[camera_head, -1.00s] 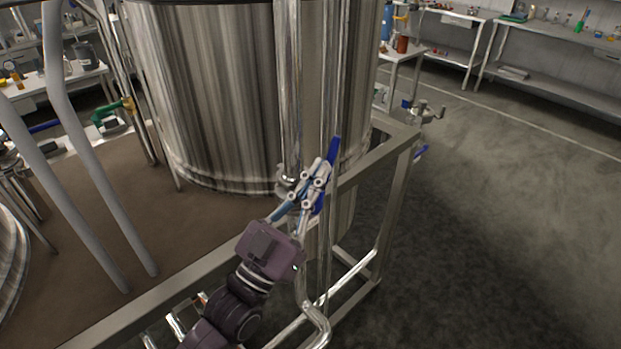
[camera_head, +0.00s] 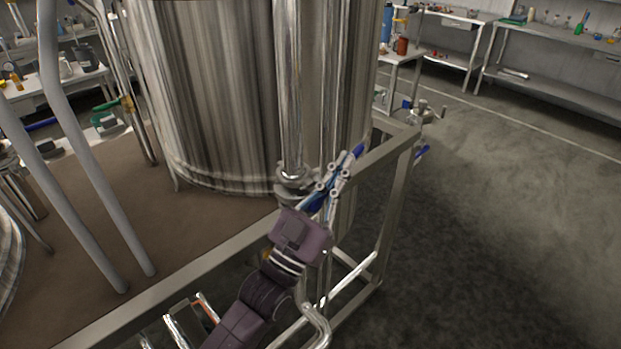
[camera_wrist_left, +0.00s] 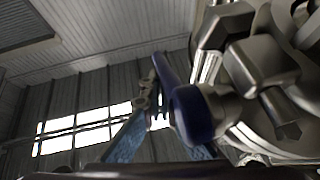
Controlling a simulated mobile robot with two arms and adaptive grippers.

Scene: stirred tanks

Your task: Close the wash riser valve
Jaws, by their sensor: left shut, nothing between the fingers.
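The wash riser is a shiny vertical pipe (camera_head: 289,80) in front of the big steel tank, with a clamped valve fitting (camera_head: 293,181) low on it. A blue lever handle (camera_head: 357,151) shows beside the fitting, slanting up to the right, partly hidden by my fingers. My left gripper (camera_head: 340,172) is shut and empty, against or very near the lever; contact is unclear. In the left wrist view the dark blue lever (camera_wrist_left: 190,112) crosses close in front of my left gripper (camera_wrist_left: 150,95), with the metal valve body (camera_wrist_left: 262,70) at right. My right gripper is not in view.
A steel frame rail (camera_head: 210,272) runs below and beside the tank (camera_head: 215,100). Another valve fitting (camera_head: 424,112) stands at the frame's right corner. Grey pipes (camera_head: 85,180) stand at left. The floor (camera_head: 500,230) at right is clear.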

